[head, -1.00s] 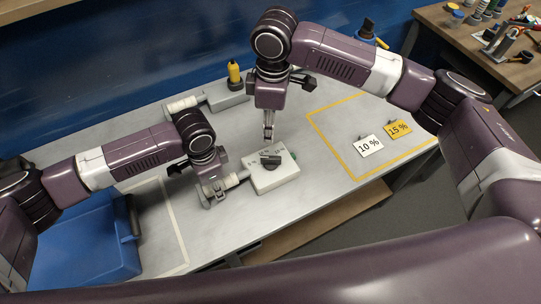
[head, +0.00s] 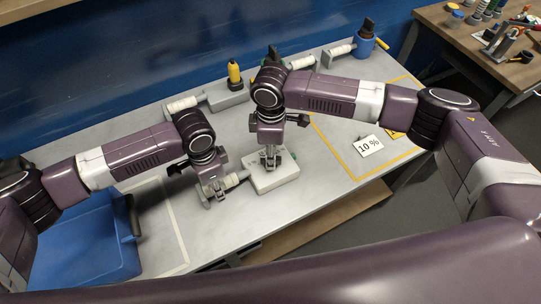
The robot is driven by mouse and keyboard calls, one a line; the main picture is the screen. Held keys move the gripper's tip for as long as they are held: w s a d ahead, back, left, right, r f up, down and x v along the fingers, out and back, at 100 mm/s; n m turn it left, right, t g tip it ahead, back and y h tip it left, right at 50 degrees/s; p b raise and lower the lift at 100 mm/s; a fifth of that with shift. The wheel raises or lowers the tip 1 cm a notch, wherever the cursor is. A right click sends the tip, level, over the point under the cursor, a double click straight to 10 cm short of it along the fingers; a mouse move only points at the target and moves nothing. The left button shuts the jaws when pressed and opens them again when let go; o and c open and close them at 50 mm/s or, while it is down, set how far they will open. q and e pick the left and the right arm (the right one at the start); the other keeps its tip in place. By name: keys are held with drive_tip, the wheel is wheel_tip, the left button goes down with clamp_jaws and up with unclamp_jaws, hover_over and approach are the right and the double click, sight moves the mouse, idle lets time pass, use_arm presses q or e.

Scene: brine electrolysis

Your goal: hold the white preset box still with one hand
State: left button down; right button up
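The white preset box (head: 281,180) sits on the grey table in the middle of the head view. Its dark knob is hidden behind my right gripper. My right gripper (head: 270,166) points down over the top of the box, its fingers close together at the knob; whether they grip it cannot be seen. My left gripper (head: 212,190) is low at the left of the box, by a white cylinder (head: 233,180) that lies between it and the box. Its fingertips are partly hidden, and I cannot tell whether they touch the box.
A blue bin (head: 85,240) stands at the left. A yellow bottle (head: 234,73) and white cylinders on grey holders (head: 183,104) stand along the back. A yellow-taped area with a 10 % card (head: 368,145) is at the right. The table's front edge is near the box.

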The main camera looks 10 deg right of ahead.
drive_tip(key=shift+f, duration=0.7)
clamp_jaws()
